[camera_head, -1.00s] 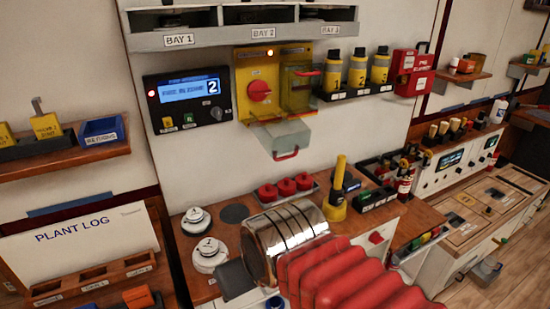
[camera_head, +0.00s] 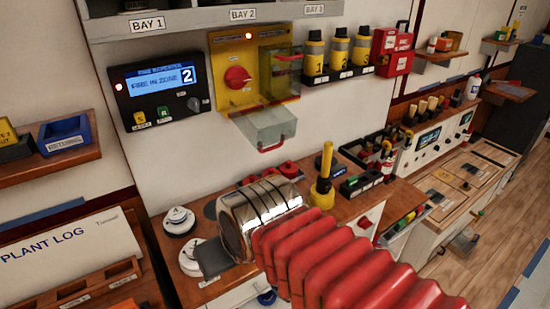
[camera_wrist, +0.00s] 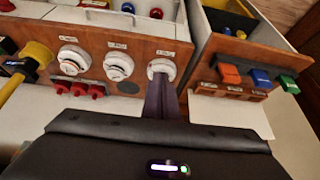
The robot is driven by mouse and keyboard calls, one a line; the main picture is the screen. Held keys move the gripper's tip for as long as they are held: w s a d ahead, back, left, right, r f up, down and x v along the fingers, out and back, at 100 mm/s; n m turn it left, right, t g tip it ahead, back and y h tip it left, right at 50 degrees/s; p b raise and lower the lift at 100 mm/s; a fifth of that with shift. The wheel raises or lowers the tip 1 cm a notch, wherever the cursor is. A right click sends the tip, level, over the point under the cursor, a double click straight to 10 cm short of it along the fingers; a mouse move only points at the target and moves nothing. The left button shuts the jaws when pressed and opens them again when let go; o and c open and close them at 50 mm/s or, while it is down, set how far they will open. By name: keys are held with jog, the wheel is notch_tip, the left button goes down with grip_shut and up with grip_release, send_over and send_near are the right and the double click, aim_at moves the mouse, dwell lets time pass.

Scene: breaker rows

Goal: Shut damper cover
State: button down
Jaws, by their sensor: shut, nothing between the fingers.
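A yellow wall box (camera_head: 228,94) with a red round knob (camera_head: 237,77) and a lit lamp hangs under the BAY 2 label. A clear cover (camera_head: 264,126) with a red handle hangs open below it, tilted out from the wall. A second clear, yellow-tinted cover (camera_head: 281,74) with a red handle stands at the box's right side. I cannot read which cover is the damper's. My gripper's closed fingers show as a dark strip in the wrist view (camera_wrist: 162,98). They are empty, over the bench front, well below and apart from the covers.
White round detectors (camera_head: 190,257) and red caps (camera_head: 280,170) sit on the wooden bench near my arm. A yellow torch-like tool (camera_head: 322,190) stands right of it. Yellow-and-black bottles (camera_head: 338,52) and a red box (camera_head: 391,52) are right of the wall box. The wall before the open cover is clear.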

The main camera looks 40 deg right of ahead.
jog(key=w+d+f+m+t, duration=0.1)
jog(key=w+d+f+m, duration=0.25)
jog(key=d+m, duration=0.5)
jog(key=w+d+f+m+t, duration=0.1)
jog(key=w+d+f+m, duration=0.2)
jog(key=w+d+m, duration=0.5)
jog(key=s+d+r+m+t, duration=0.2)
jog(key=d+r+m+t, duration=0.4)
jog(key=m, duration=1.4)
notch_tip(320, 180, up, 2)
jog(key=shift+d+r+h, duration=0.2)
jog(key=shift+d+h, duration=0.2)
jog(key=shift+d, duration=0.6)
jog(key=w, duration=0.9)
jog(key=shift+w+d+r, duration=0.15)
jog(key=shift+d+r, duration=0.05)
jog(key=shift+r, duration=0.05)
